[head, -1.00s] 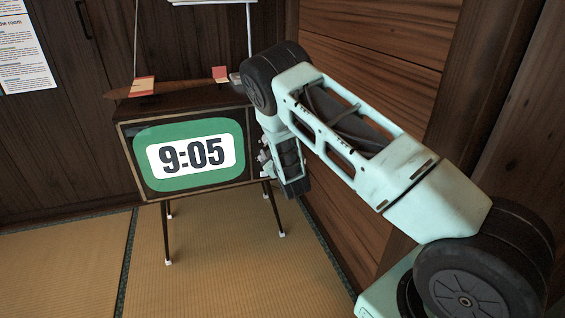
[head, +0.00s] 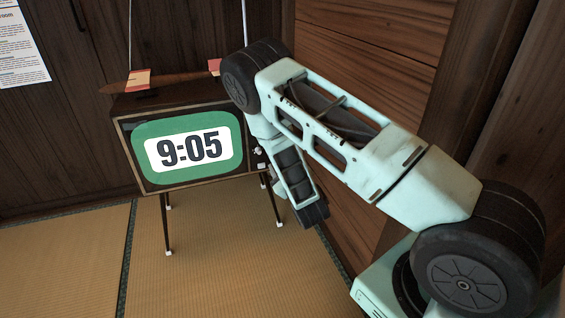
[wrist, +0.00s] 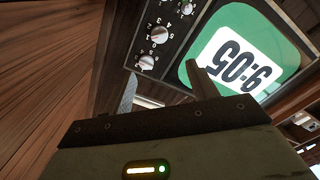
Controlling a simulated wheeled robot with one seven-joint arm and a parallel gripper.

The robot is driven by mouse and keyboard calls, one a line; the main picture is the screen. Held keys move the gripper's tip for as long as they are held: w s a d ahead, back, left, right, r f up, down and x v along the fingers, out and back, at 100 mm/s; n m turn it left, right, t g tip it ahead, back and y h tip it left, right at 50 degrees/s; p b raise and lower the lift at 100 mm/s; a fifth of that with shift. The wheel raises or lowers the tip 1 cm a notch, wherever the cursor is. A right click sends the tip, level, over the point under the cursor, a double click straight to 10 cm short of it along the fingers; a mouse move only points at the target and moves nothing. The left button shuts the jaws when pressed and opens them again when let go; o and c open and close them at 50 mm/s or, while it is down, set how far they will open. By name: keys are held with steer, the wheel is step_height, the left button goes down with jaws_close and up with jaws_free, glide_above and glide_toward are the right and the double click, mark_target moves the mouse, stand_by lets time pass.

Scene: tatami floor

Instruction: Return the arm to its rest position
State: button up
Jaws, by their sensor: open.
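My gripper (wrist: 165,92) shows in the wrist view with its two fingers apart and nothing between them. It points toward the front of the television, whose knob panel (wrist: 158,36) and green screen (wrist: 238,60) appear upside down beyond the fingers. In the head view my arm (head: 345,140) reaches up from the lower right, bends at a dark elbow, and folds down to the right of the television (head: 125,150). My gripper's fingers cannot be made out in the head view.
The television reads 9:05 and stands on thin legs on the tatami floor (head: 65,270). A wooden propeller-like piece (head: 175,78) with red and cream ends lies on top. A wooden wall (head: 365,45) is close behind my arm. The floor at front left is clear.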

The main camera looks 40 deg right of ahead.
stand_by(0.3)
steer(key=s+a+r+m+g+y, duration=0.1)
steer(key=s+a+r+g+y, duration=0.15)
steer(key=a, duration=0.55)
steer(key=s+a+r+g+y, duration=0.2)
steer(key=a+g, duration=0.2)
steer(key=a, duration=0.3)
steer(key=s+a+r+m+g+y, duration=0.1)
steer(key=s+a+r+g+y, duration=0.15)
steer(key=a, duration=0.55)
steer(key=s+a+r+n+g+y, duration=0.1)
steer(key=s+a+r+g, duration=0.15)
steer(key=s, duration=0.35)
steer(key=s+a+r+n+g, duration=0.1)
steer(key=s+a+r+g, duration=0.1)
steer(key=s+a, duration=0.3)
steer(key=s+d+r+n+g+h, duration=0.1)
steer(key=s+d+r+n+g, duration=0.1)
steer(key=s, duration=0.6)
steer(key=s+d+r+n+g+h, duration=0.1)
steer(key=s+d+r+g, duration=0.15)
steer(key=s, duration=0.45)
step_height(320, 180, up, 29)
steer(key=p, duration=2.8)
steer(key=shift+s+a+t+p, duration=0.2)
steer(key=shift+a+t+p, duration=0.1)
steer(key=shift+a+p, duration=0.15)
